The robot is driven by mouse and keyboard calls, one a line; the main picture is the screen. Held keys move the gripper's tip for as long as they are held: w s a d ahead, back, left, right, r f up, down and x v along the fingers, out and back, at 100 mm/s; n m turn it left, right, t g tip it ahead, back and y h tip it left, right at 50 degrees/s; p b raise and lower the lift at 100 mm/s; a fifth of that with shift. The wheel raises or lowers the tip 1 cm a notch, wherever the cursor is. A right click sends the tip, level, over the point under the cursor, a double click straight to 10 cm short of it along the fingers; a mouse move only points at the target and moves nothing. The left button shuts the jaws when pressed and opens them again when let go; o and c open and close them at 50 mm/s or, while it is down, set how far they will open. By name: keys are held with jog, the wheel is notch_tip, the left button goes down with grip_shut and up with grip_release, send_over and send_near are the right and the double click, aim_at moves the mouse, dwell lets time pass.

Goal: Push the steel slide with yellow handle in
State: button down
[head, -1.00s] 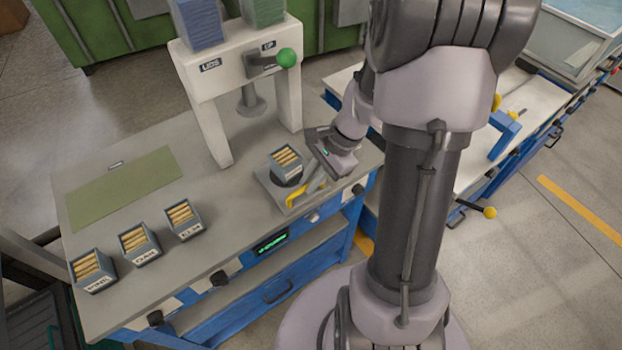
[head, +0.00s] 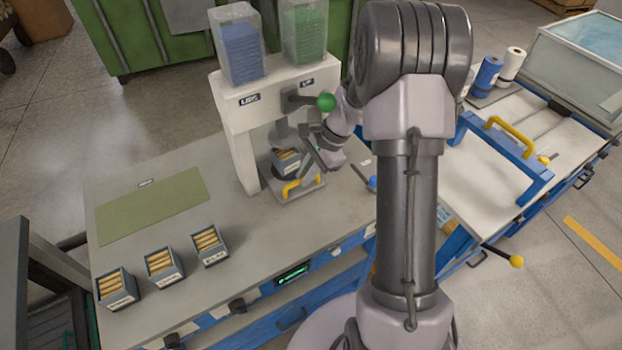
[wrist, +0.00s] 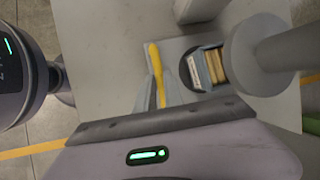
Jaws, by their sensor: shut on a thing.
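The steel slide (head: 307,188) is a flat grey plate with a yellow handle (head: 292,188) at its front. It bears a grey box of wooden pieces (head: 287,160) and lies close under the white press (head: 247,107), between its legs. In the wrist view the handle (wrist: 154,60) runs between my fingers, and the box (wrist: 206,67) sits on a dark round seat beside it. My gripper (wrist: 158,92) is shut on the handle; in the head view my gripper (head: 312,163) partly hides the slide's right side. The press's round plunger (wrist: 262,42) partly covers the box in the wrist view.
Several boxes of wooden pieces, one of them here (head: 210,244), stand front left by a green mat (head: 150,208). A green-knobbed lever (head: 326,102) juts from the press above my gripper. A white bench with a blue frame (head: 500,165) stands at the right.

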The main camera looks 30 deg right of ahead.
jog(key=shift+w+r, duration=0.1)
jog(key=shift+w, duration=0.35)
jog(key=c, duration=1.5)
grip_release()
jog(key=shift+w, duration=0.2)
jog(key=shift+o, duration=0.2)
jog(key=shift+s, duration=0.1)
jog(key=p+v, duration=0.5)
jog(key=v, duration=1.2)
jog(key=shift+r+p, duration=0.15)
jog(key=shift+p, duration=0.2)
jog(key=shift+d, duration=0.1)
